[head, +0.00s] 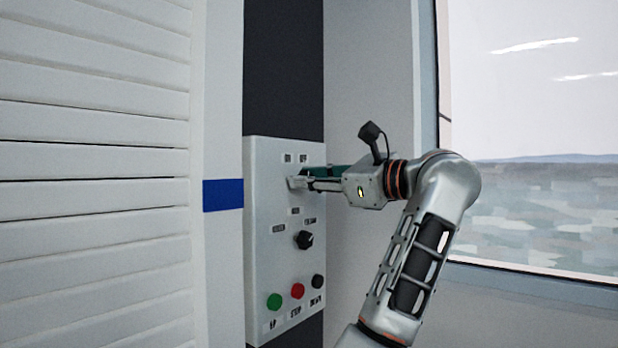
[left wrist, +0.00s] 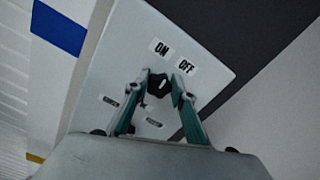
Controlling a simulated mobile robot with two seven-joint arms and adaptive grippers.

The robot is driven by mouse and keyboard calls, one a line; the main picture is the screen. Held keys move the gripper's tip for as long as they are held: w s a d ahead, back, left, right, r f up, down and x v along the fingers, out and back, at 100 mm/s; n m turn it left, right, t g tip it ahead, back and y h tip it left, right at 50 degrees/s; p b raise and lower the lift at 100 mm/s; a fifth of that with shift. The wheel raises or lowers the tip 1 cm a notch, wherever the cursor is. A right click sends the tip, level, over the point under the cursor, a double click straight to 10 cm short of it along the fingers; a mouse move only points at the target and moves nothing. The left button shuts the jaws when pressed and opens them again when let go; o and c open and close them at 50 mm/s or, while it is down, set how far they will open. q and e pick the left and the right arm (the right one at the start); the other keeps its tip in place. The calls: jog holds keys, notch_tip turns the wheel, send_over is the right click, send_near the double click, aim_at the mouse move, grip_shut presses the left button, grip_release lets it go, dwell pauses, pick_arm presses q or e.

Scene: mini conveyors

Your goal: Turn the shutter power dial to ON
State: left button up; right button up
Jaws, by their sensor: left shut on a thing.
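The grey control panel (head: 262,215) is mounted on a dark upright strip; it also shows in the left wrist view (left wrist: 190,40). My left gripper (head: 303,182) is at the panel's upper part, just below two small labels. In the left wrist view its green fingers (left wrist: 160,92) are closed around the black power dial (left wrist: 158,84). The dial sits below the ON label (left wrist: 162,48) and the OFF label (left wrist: 186,66). Its pointer is too dark and small to read. In the head view the gripper hides the dial. My right gripper is not in view.
A second black dial (head: 304,239) sits lower on the panel. Below it are a green button (head: 274,301), a red button (head: 297,290) and a black button (head: 318,281). A white slatted shutter (head: 95,170) is at left, a window (head: 540,130) at right.

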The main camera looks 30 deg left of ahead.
pick_arm(q)
jog(key=n, duration=0.4)
jog(key=shift+f+n, duration=0.1)
jog(key=shift+n, duration=0.3)
jog(key=shift+s, duration=0.1)
jog(key=shift+n, duration=0.3)
jog(key=o, duration=1.1)
